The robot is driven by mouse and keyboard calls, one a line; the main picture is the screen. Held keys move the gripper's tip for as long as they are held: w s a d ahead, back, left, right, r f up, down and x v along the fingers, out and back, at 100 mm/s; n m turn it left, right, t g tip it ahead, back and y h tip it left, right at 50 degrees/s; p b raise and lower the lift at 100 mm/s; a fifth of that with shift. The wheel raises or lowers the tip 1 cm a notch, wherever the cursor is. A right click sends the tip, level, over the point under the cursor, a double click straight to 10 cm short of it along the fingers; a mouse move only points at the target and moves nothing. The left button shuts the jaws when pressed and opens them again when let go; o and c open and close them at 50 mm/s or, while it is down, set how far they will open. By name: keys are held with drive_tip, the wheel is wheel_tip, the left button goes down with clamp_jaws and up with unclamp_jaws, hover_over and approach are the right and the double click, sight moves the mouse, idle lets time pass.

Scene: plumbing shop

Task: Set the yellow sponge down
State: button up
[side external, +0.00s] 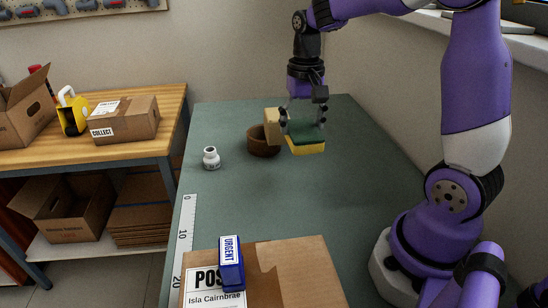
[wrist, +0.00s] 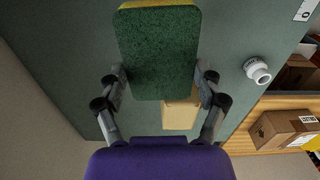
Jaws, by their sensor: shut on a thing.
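The sponge is yellow with a dark green scouring side. In the side external view the sponge (side external: 306,146) hangs in my gripper (side external: 303,118), above the green table (side external: 352,196). My gripper is shut on the sponge, with its green side up. In the wrist view the sponge (wrist: 158,55) lies between the fingers of my gripper (wrist: 160,85), and its yellow edge shows at the top. The sponge hides part of the table beneath it.
A brown bowl (side external: 260,142) and a tan block (side external: 272,126) are just left of the sponge. A white fitting (side external: 211,158) stands farther left. A cardboard parcel (side external: 290,270) with a blue stamp (side external: 231,265) fills the front. The table's right middle is clear.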

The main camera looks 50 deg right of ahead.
drive_tip(key=w+a, duration=0.2)
drive_tip(key=a, duration=1.9)
drive_tip(key=shift+m, duration=0.4)
drive_tip(key=w+d+f, duration=0.4)
drive_tip(key=d, duration=0.1)
drive_tip(key=w+d+f, duration=0.2)
drive_tip(key=d, duration=0.1)
drive_tip(key=shift+d+f, duration=0.25)
drive_tip(key=shift+w+d+f, duration=0.1)
drive_tip(key=shift+d+f, duration=0.05)
drive_tip(key=shift+f, duration=1.95)
drive_tip(key=o, duration=0.6)
drive_tip(key=shift+f, duration=0.15)
